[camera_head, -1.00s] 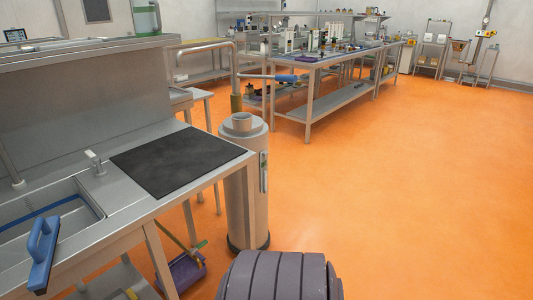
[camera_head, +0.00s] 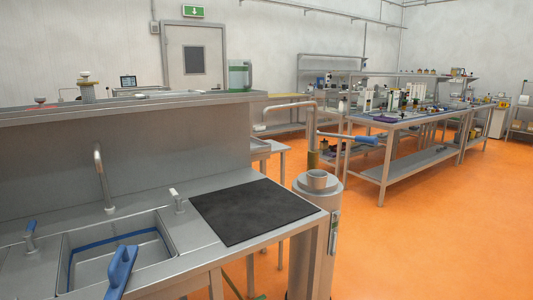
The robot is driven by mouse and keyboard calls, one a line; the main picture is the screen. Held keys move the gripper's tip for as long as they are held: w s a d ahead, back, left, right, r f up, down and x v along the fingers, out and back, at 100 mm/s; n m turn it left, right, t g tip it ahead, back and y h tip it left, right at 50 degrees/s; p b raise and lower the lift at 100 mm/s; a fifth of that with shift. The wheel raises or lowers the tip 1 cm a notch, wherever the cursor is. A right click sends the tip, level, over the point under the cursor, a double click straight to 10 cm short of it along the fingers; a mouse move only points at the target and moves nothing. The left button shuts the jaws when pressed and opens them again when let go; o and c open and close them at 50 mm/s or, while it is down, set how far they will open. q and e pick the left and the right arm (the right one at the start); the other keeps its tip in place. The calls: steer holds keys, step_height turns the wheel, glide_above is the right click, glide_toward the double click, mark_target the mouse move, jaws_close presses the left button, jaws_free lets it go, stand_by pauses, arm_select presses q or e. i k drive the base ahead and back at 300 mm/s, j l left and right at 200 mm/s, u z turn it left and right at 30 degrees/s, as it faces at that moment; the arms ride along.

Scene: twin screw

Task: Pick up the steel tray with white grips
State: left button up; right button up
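I cannot make out a steel tray with white grips in this view. Small items stand on the long steel workbench (camera_head: 405,124) at the back right, too small to tell apart. Neither of my grippers shows in the head view.
A steel counter (camera_head: 200,240) with a sink (camera_head: 118,258) and a black mat (camera_head: 250,211) fills the near left. A blue-handled tool (camera_head: 121,271) is at the sink's front edge. A grey cylinder (camera_head: 316,230) stands at the counter's right end. Orange floor (camera_head: 430,240) is open on the right.

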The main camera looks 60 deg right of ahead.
mark_target(171, 96)
steer(key=z, duration=1.45)
